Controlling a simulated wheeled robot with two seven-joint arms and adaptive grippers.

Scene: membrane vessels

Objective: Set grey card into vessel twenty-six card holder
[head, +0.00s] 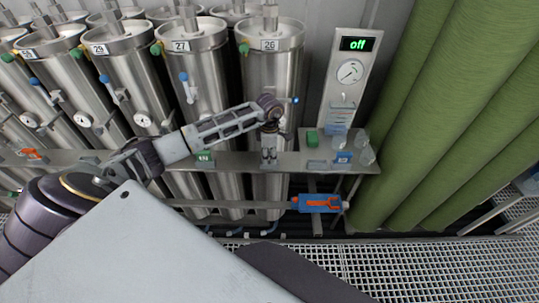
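Vessel twenty-six (270,48) is a steel cylinder with a "26" label near its top, right-most in the front row. My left arm reaches in from the left, and my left gripper (268,157) points down in front of this vessel, at the height of the steel shelf (235,161). The gripper and wrist cover the spot on the shelf there, so I cannot make out the vessel's card holder. The fingers are small, and I cannot tell whether they are open or shut. I cannot make out a grey card. My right gripper is not in view.
Vessel twenty-seven (196,50) stands to the left, with a green card (205,156) in front. The shelf's right end bears a green item (312,138), a blue one (343,157) and clear cups (366,155). An orange-handled blue valve (318,203) is below. Green curtain (440,120) hangs right.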

